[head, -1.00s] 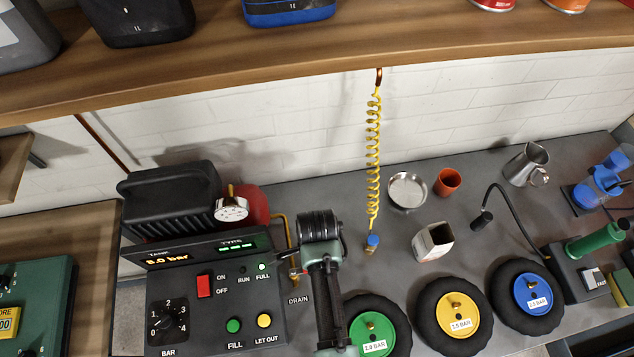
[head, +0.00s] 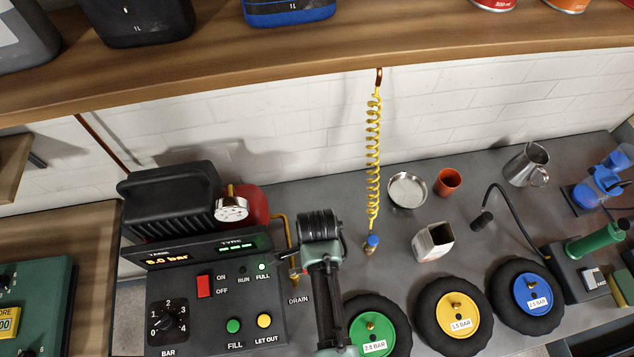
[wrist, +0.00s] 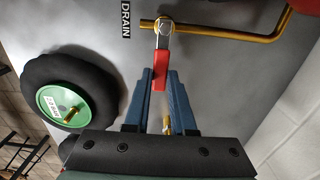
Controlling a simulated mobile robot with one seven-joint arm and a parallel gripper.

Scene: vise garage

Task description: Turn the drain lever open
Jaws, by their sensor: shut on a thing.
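The drain lever has a red handle (wrist: 160,62) on a metal pivot at the brass drain pipe (wrist: 230,35). In the wrist view the handle points straight down the picture, crosswise to the pipe. My gripper (wrist: 160,76) is shut on the red handle, with one blue-grey finger on each side of it. The DRAIN label (wrist: 126,18) is just left of the pivot. In the head view the pipe (head: 283,232) runs down beside the compressor, and my arm hides the lever's handle.
The compressor panel (head: 210,305) is left of my arm. A green-hubbed wheel (head: 372,333) is close on the right, with yellow (head: 457,314) and blue (head: 532,293) ones beyond. A coiled yellow hose (head: 373,160) hangs behind. The wooden shelf (head: 330,45) is above.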

